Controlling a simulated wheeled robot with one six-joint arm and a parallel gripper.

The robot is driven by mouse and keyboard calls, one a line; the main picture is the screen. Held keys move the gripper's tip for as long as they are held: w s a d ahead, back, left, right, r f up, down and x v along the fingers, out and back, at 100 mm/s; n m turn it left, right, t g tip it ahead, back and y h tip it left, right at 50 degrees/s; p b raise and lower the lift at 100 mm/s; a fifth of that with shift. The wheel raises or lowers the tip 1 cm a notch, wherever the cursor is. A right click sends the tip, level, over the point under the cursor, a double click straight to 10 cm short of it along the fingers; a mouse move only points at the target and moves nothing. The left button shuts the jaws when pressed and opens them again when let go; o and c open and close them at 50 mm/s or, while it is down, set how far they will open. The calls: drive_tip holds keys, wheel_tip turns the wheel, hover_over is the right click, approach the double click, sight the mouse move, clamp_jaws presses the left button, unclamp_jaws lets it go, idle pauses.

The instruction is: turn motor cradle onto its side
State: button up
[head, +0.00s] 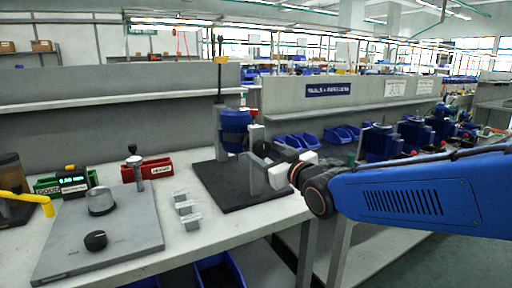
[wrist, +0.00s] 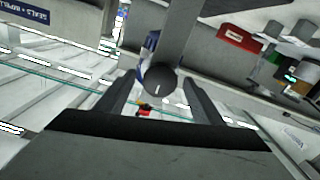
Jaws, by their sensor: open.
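The motor cradle (head: 222,142) looks like a grey upright frame with a blue motor (head: 236,121) on it. It stands on a dark base plate (head: 216,187) at the right end of the bench.
Several small grey blocks (head: 186,208) lie left of the base plate. A grey plate (head: 60,240) with a dark knob, a red bin (head: 155,170) and a green bin (head: 48,186) are further left. Blue bins (head: 295,142) and blue motors (head: 380,143) stand behind my arm.

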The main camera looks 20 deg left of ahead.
drive_tip(key=shift+x, duration=3.35)
drive_tip(key=c, duration=1.5)
drive_tip(key=shift+m, duration=1.5)
drive_tip(key=o, duration=1.5)
drive_tip(key=shift+s, duration=0.1)
drive_tip(key=v, duration=1.7)
drive_tip(key=shift+d, duration=0.15)
